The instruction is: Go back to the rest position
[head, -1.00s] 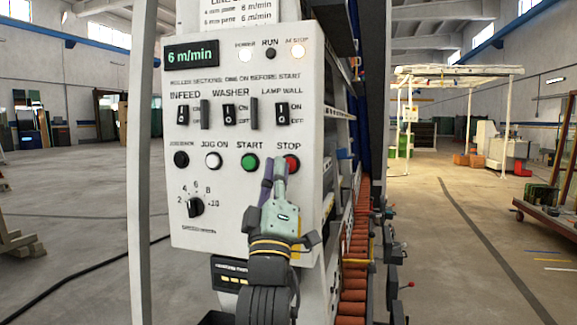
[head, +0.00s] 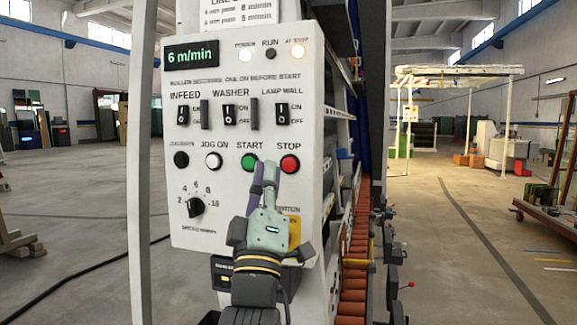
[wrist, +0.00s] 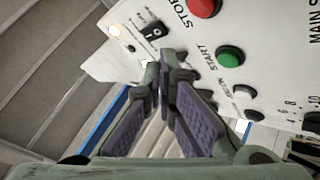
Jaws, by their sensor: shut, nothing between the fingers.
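My gripper (head: 264,168) is shut and empty in front of the white control panel (head: 235,235). In the head view its fingertips overlap the area just below and between the green START button (head: 249,162) and the red STOP button (head: 290,164). In the wrist view the closed fingers (wrist: 165,72) show in the middle. START (wrist: 230,57) and STOP (wrist: 203,6) lie to their right and above. The fingers look apart from the panel there. A yellow label beside the gripper is partly hidden.
A pale post (head: 141,150) stands left of the panel. A conveyor with orange rollers (head: 355,255) runs along the panel's right side. A black cable (head: 75,275) lies on the floor at left. Open floor (head: 440,230) spreads to the right.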

